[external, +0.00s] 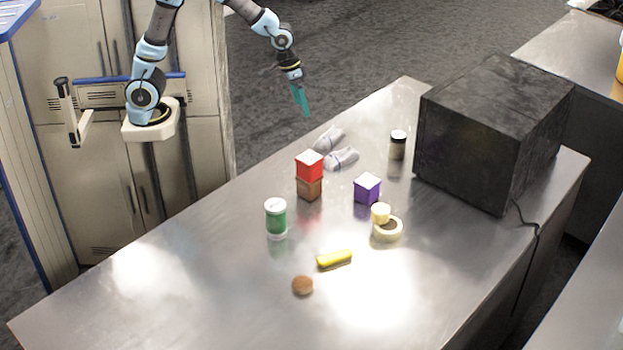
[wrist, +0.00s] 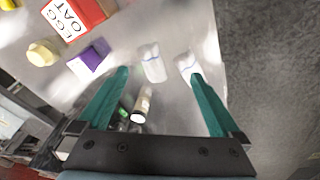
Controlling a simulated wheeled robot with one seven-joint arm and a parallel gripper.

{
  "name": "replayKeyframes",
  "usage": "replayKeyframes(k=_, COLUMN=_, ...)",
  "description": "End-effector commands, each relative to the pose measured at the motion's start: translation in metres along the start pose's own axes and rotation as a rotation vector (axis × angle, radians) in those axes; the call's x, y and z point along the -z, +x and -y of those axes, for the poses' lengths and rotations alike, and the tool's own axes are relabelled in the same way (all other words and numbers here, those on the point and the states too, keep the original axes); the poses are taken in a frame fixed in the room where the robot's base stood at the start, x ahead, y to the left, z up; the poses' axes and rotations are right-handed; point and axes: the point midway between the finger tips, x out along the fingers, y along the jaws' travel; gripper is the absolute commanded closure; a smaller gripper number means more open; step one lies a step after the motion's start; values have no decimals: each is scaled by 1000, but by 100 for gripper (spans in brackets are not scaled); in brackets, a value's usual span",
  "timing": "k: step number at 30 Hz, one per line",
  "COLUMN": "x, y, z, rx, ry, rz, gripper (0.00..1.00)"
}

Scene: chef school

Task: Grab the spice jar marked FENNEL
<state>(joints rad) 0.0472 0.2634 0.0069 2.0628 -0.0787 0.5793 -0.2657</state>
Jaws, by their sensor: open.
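Two jars stand on the steel table. The other has a white lid and green body (external: 276,220), nearer the front left. I cannot read FENNEL on either. My gripper (external: 305,112) is open and empty, its teal fingers pointing down above the table's far left edge. The wrist view shows the fingers (wrist: 160,72) spread apart, touching nothing.
Two whitish banded objects (external: 341,159) lie near the far left edge. A red block (external: 309,167) sits on a brown one. A big dark box (external: 480,135) stands right.

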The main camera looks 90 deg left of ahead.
Motion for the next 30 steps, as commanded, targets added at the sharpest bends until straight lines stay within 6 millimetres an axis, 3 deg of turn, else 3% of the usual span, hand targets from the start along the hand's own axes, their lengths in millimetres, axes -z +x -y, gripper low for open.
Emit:
replayKeyframes(k=1, x=-33, y=0, z=7, rx=10, ry=63, rz=16, gripper=0)
replayKeyframes(k=6, x=-124, y=3, z=32, rx=33, ry=259, rz=62, gripper=0)
replayKeyframes(k=9, x=-158, y=4, z=42, rx=39, ry=335, rz=80, gripper=0)
replayKeyframes(k=12, x=-176, y=5, z=48, rx=42, ry=376, rz=90, gripper=0)
replayKeyframes(k=26, x=-181, y=6, z=50, rx=43, ry=388, rz=94, gripper=0)
replayKeyframes(k=30, x=-158, y=13, z=42, rx=40, ry=392, rz=82, gripper=0)
